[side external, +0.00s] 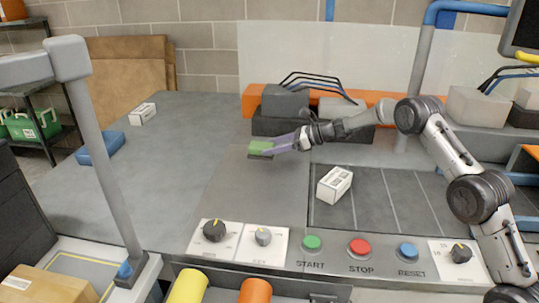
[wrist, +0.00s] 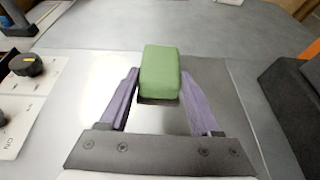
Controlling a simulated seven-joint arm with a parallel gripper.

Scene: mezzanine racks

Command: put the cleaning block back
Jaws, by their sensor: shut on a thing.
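The cleaning block is a green block with a dark underside. In the side view the green block (side external: 261,148) is at the tips of my gripper (side external: 278,146), over the grey metal plate near the middle of the table. In the wrist view the green block (wrist: 160,72) sits between the two purple fingers of my gripper (wrist: 159,92), which are shut on it. A blue tray-like thing (side external: 100,148) lies on the grey table at the left. I cannot tell whether the block touches the plate.
A white box (side external: 334,184) lies on the dark lined panel; another white box (side external: 142,113) is at the back left. Knobs and START (side external: 312,243), STOP (side external: 359,247) and RESET (side external: 408,251) buttons line the front. Dark boxes with cables stand behind. The left table is mostly clear.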

